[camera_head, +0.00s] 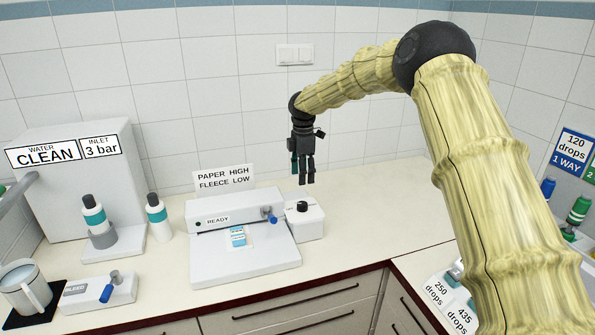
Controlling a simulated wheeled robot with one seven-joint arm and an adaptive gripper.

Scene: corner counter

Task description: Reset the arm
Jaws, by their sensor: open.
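My arm reaches in from the right side, bent at a dark elbow joint, with my gripper (304,168) hanging down at its end. The gripper is black, with its fingers pointing down and apart, and nothing shows between them. It is above the counter (370,190), behind and above a small white box with a black knob (305,217). It appears clear of the box and the counter.
A white machine marked READY (215,265) with a blue lever stands left of the box, with a small packet (238,236) on it. A water unit (75,180), bottles and a mug (27,290) are at left. Counter behind the box is free.

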